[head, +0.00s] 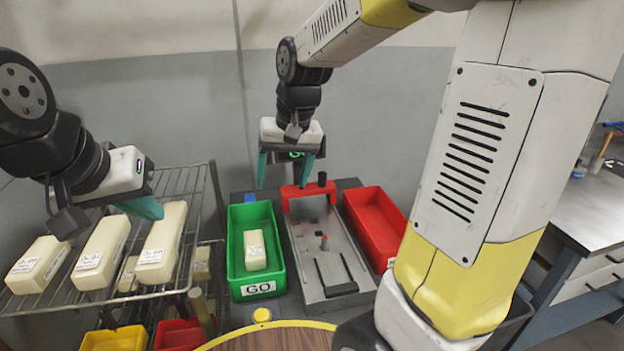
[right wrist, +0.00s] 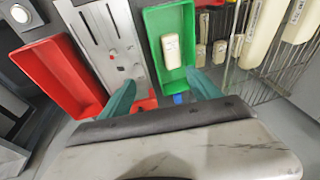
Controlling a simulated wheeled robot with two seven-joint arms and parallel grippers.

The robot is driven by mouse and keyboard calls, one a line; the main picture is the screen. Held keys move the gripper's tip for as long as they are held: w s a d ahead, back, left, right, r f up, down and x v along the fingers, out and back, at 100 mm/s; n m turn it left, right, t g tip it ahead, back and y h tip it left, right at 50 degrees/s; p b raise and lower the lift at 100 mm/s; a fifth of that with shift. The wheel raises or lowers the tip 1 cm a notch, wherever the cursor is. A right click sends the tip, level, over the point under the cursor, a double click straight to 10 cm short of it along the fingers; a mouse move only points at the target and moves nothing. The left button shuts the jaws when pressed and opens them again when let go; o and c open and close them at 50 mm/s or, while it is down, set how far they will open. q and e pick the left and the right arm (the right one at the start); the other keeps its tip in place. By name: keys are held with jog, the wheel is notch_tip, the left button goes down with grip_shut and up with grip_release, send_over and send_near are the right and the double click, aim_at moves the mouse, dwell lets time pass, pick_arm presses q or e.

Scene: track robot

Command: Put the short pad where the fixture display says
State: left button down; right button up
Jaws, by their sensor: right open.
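A short cream pad (head: 255,250) lies in the green bin (head: 236,268), whose front label reads GO; it also shows in the right wrist view (right wrist: 171,48). The grey fixture (head: 338,248) with a red clamp piece stands right of that bin and holds no pad. A dark display with green characters (head: 296,155) is mostly hidden behind my right gripper (head: 286,172); I make out only part of its text. My right gripper is open and empty, above the back of the green bin and fixture. My left gripper (head: 140,203) is over the rack's pads; its finger gap is hidden.
A red bin (head: 377,222) stands right of the fixture. A wire rack (head: 190,270) at left holds several cream pads, long ones on top and shorter ones below. Yellow and red bins sit low at left. A round table edge (head: 262,330) is in front.

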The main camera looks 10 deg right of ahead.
jog(key=s+d+r+t, duration=0.1)
jog(key=s+d+r, duration=0.1)
jog(key=s, duration=0.5)
jog(key=s+d+r+t, duration=0.2)
jog(key=s+d+r, duration=0.1)
jog(key=s, duration=0.4)
jog(key=shift+d+t, duration=0.3)
jog(key=shift+d, duration=0.2)
